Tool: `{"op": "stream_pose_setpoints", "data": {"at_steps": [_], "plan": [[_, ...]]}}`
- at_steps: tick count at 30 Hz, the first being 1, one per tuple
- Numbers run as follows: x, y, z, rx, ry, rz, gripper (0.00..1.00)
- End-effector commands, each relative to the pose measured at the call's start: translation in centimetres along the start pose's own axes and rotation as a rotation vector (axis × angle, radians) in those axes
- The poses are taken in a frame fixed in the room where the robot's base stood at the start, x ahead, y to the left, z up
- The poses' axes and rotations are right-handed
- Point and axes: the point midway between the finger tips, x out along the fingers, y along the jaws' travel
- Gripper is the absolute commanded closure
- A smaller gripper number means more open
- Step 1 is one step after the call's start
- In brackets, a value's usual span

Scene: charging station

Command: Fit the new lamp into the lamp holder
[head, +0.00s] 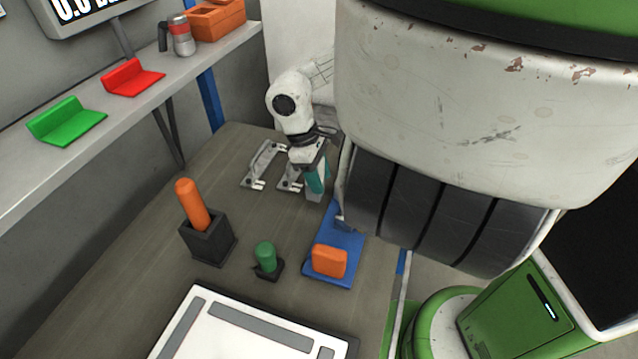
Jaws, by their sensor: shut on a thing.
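My gripper (312,158) is at the end of the white arm, over the far part of the table. It is shut on a teal piece with a pale grey lower end (315,182), which looks like the new lamp. The held piece points down, and I cannot tell whether its lower end touches anything. A green rounded cylinder (265,252) stands upright in a small dark base (268,271), nearer on the table. An orange rod (192,203) stands in a dark square box (208,242) to its left. I cannot tell for certain which of these is the lamp holder.
Grey brackets (263,165) lie left of my gripper. A blue tray (344,240) with an orange block (329,261) is at the table's right side. A white panel (195,335) lies in front.

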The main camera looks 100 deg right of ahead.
Motion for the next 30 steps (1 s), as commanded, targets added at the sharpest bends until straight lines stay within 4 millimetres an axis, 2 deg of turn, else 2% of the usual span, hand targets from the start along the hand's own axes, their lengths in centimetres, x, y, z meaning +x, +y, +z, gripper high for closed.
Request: {"op": "stream_pose_setpoints", "data": {"at_steps": [7,20,21,28,30], "plan": [[2.6,-0.1,-0.8,0.000,-0.001,-0.003,0.87],[3.3,0.0,-1.0,0.000,0.000,0.000,0.87],[3.2,0.0,-1.0,0.000,0.000,0.000,0.52],[3.2,0.0,-1.0,0.000,0.000,0.000,0.30],[3.2,0.0,-1.0,0.000,0.000,0.000,0.30]]}}
